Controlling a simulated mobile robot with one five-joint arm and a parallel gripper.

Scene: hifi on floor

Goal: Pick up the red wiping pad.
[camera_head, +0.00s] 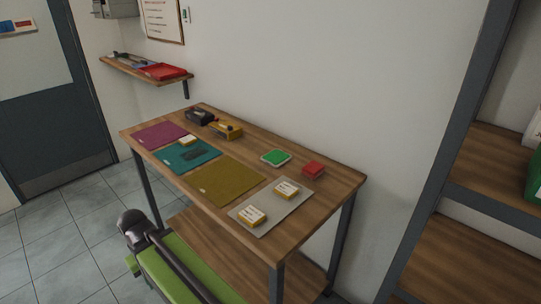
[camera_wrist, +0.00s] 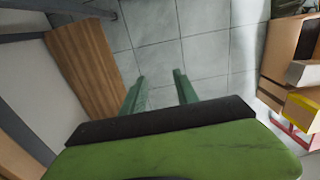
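The red pad cannot be made out in the wrist view. In the head view my arm is low in front of the table, well away from the pad, and the fingers cannot be made out.
A green pad (camera_head: 275,157) lies left of the red one. In front are a grey mat (camera_head: 268,214) with two small boxes, and olive (camera_head: 227,183), teal (camera_head: 177,160) and magenta mats (camera_head: 158,134). A yellow item (camera_head: 227,130) stands behind. A shelf rack (camera_head: 440,150) rises at right.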

